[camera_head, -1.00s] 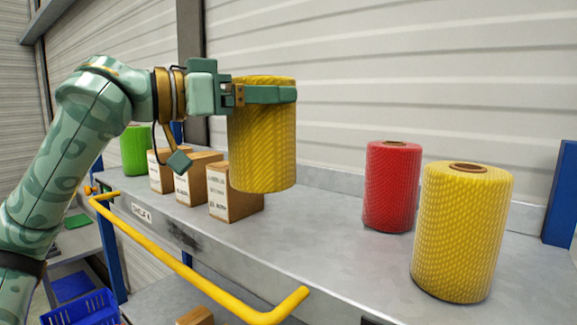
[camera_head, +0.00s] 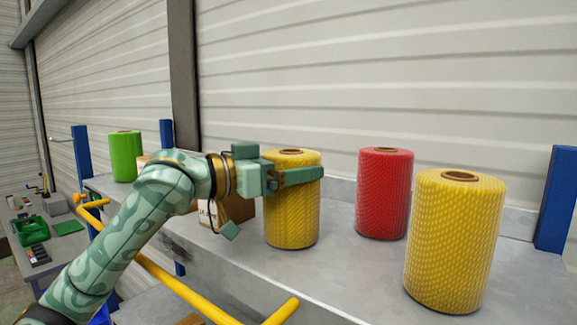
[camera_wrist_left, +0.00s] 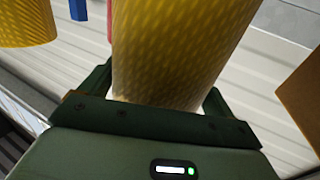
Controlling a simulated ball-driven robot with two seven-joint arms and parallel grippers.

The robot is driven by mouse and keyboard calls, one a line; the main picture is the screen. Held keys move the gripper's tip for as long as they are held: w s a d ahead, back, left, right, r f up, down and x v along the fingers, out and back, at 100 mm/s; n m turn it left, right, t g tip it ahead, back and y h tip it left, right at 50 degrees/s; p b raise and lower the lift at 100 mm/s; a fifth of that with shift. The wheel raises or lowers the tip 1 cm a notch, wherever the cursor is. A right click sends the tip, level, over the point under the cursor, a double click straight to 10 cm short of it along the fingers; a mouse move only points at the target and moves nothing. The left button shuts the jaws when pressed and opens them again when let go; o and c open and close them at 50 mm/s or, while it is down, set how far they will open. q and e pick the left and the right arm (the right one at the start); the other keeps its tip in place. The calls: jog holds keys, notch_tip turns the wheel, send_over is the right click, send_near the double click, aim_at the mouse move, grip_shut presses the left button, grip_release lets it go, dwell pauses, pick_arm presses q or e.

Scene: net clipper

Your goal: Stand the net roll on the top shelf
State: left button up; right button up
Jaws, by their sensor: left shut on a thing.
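A yellow net roll (camera_head: 291,225) stands upright at the shelf surface, between the boxes and the red roll. My left gripper (camera_head: 300,177) is shut around its upper part. In the left wrist view the same net roll (camera_wrist_left: 175,50) fills the space between the fingers. The roll's base looks at or very close to the top shelf (camera_head: 345,270); I cannot tell whether it bears its weight there. My right gripper is not in view.
A red roll (camera_head: 384,195) and another yellow roll (camera_head: 455,245) stand to the right, a green roll (camera_head: 125,157) at the far left. A cardboard box (camera_head: 238,208) is close left of the held roll. A yellow rail (camera_head: 185,292) runs along the front.

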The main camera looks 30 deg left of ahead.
pick_arm(q)
jog(key=shift+s, duration=0.1)
jog(key=o, duration=1.4)
jog(key=shift+r, duration=0.1)
jog(key=shift+s+a+f+b, duration=0.2)
jog(key=shift+s+b, duration=0.05)
jog(key=shift+b, duration=0.05)
jog(key=b+v, duration=0.8)
jog(key=v, duration=0.3)
jog(key=shift+s+r+b, duration=0.2)
jog(key=shift+s+b, duration=0.05)
jog(key=shift+b, duration=0.05)
